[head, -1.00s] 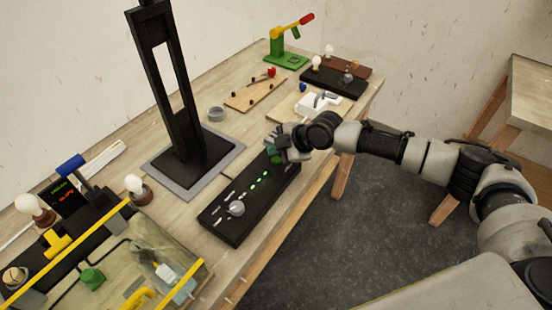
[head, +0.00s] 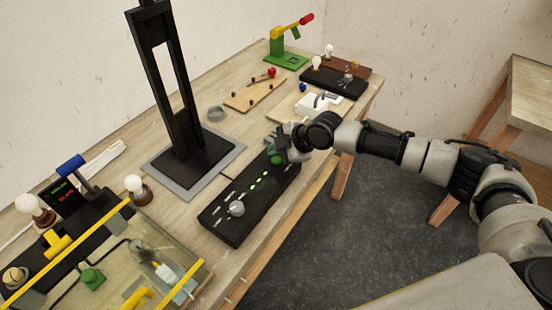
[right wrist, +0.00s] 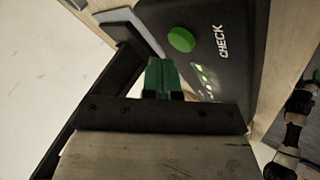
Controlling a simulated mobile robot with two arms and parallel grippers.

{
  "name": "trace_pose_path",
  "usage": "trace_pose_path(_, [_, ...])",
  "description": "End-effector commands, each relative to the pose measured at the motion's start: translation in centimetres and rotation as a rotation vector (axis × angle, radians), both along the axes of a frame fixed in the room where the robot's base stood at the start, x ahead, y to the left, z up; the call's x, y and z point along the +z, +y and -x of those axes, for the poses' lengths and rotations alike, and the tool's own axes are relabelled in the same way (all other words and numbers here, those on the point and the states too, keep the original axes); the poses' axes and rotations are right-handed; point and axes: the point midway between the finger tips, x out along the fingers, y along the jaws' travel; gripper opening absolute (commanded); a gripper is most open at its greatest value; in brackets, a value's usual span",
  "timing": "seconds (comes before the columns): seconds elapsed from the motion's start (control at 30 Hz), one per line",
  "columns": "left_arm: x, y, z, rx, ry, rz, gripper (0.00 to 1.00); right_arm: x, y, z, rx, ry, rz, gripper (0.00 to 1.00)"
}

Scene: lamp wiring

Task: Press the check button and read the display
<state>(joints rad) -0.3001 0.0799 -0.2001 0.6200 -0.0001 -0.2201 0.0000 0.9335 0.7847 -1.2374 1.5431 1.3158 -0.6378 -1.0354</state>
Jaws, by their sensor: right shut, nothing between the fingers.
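A black control panel (head: 226,222) lies along the table's front edge, with a silver knob, white marks and a row of lit green lights. Its round green button (head: 277,160) is at the far end. In the right wrist view the green button (right wrist: 181,39) sits beside the white word CHECK (right wrist: 221,42). My right gripper (head: 276,144) is just above that end of the panel. Its green fingertips (right wrist: 162,75) are together, empty, and appear apart from the button. A small dark display (head: 63,194) at the left shows green and red characters, too small to read. My left gripper is out of view.
A tall black frame (head: 180,100) stands on a grey base behind the panel. A clear-covered box with yellow edges (head: 190,275) is at the front left. Bulb boards (head: 333,83) and a green stand (head: 286,58) are farther back. Floor beyond the front edge is open.

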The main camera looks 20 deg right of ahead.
Motion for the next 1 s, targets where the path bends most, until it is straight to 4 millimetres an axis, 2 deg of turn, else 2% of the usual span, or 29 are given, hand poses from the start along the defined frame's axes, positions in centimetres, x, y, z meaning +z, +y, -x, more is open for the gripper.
trace_pose_path(1.0, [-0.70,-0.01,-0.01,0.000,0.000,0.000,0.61,-0.85,0.01,0.01,0.000,0.000,0.000,0.00])
